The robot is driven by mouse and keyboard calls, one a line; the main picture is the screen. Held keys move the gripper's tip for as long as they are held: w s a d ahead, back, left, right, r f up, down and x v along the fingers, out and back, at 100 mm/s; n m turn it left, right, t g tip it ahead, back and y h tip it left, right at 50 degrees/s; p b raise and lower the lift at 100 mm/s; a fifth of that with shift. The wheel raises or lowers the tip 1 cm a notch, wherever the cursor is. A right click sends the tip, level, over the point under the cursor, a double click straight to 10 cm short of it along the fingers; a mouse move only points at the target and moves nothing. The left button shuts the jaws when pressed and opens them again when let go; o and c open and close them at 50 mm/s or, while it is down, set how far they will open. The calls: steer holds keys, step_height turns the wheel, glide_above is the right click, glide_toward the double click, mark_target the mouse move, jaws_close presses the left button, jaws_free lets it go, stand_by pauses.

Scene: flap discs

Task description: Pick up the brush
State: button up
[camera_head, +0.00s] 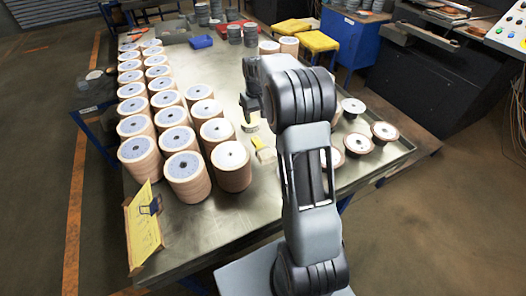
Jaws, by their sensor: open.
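A small pale-yellow item (264,150), which looks like the brush, lies on the metal table (215,225) beside the stacks of flap discs. It is small in view, and its right end is close to or behind my arm, so its full shape cannot be made out. My gripper (248,106) is above the table, farther back and slightly left of this item. It points down, with nothing visible in it. Its jaws are open but small and dark in the picture. A small round yellowish item (250,123) is just below the gripper.
Several tall stacks of flap discs (186,176) stand in rows on the left. Shorter disc stacks (359,144) stand right of my arm.

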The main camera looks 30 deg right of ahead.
glide_above(258, 141)
step_height(258, 141, down, 8)
steer(key=shift+a+r+p, duration=0.1)
steer(key=shift+r+p, duration=0.15)
steer(key=shift+p, duration=0.1)
steer(key=shift+s+f+p, duration=0.1)
steer(key=shift+f+p, duration=0.6)
steer(key=shift+f, duration=1.9)
steer(key=c, duration=1)
